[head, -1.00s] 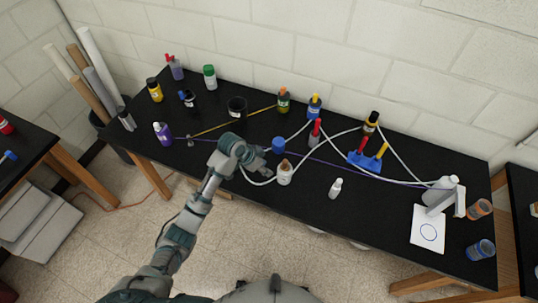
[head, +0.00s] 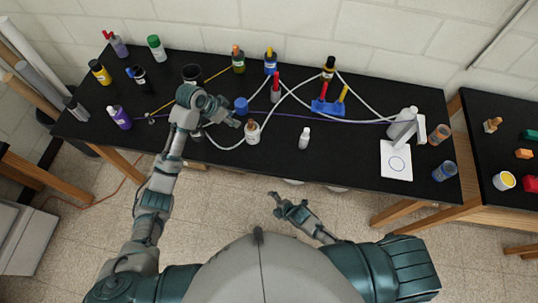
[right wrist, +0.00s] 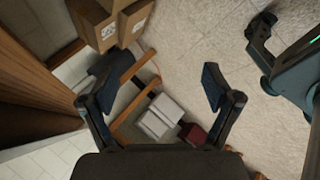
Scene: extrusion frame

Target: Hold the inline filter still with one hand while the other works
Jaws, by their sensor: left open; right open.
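A blue cylinder (head: 241,106) stands on the black table with white tubing beside it. It may be the inline filter, but I cannot tell for sure. My left gripper (head: 236,121) is open, just in front and to the left of the blue cylinder. I cannot tell whether it touches the cylinder or the tubing. My right gripper (head: 275,203) is open and empty, in front of the table's near edge. In the right wrist view its two fingers (right wrist: 146,90) are spread wide with nothing between them.
A dropper bottle (head: 253,133) and a white bottle (head: 304,138) stand near the table's front edge. White tubes (head: 300,103) loop towards a blue rack (head: 328,107) and a wash bottle (head: 402,121). Several bottles line the back.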

